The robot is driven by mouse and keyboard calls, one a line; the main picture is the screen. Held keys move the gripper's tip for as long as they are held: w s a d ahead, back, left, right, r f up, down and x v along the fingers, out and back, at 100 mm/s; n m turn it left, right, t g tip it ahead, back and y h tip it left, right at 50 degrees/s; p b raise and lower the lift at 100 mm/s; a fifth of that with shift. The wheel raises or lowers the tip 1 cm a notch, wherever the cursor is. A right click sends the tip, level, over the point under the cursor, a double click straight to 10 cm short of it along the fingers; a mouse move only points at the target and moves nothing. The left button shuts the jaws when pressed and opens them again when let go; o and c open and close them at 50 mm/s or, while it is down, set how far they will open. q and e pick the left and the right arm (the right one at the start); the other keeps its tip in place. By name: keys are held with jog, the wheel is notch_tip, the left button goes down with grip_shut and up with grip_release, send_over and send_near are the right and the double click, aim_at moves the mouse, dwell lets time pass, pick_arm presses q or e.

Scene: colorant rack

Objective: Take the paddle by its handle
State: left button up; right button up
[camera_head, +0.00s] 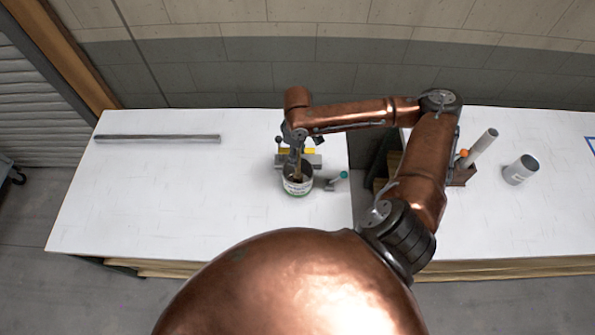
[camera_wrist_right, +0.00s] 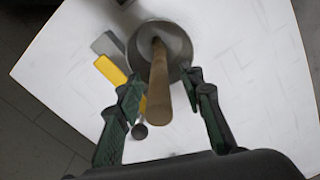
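The paddle (camera_wrist_right: 158,85) has a light wooden handle that rises out of a can (camera_wrist_right: 172,38); its lower end is inside the can. In the head view the can (camera_head: 297,186) stands on the left white table, with a green and white label, and the handle (camera_head: 297,168) shows just under my right gripper (camera_head: 294,140). In the wrist view my right gripper (camera_wrist_right: 162,95) is open, one finger on each side of the handle, with a gap visible on both sides. My left gripper is not in view.
A grey block with a yellow part (camera_wrist_right: 110,70) sits close beside the can. A grey bar (camera_head: 158,138) lies at the left. A grey cylinder (camera_head: 520,169) stands on the right table. The left table's front is clear.

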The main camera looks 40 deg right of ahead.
aim_at(298, 168)
notch_tip(298, 168, down, 2)
jog(key=shift+d+f, duration=0.1)
jog(key=shift+f, duration=0.05)
jog(key=shift+s, duration=0.1)
jog(key=c, duration=0.6)
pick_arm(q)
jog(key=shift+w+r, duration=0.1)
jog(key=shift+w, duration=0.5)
pick_arm(e)
grip_shut()
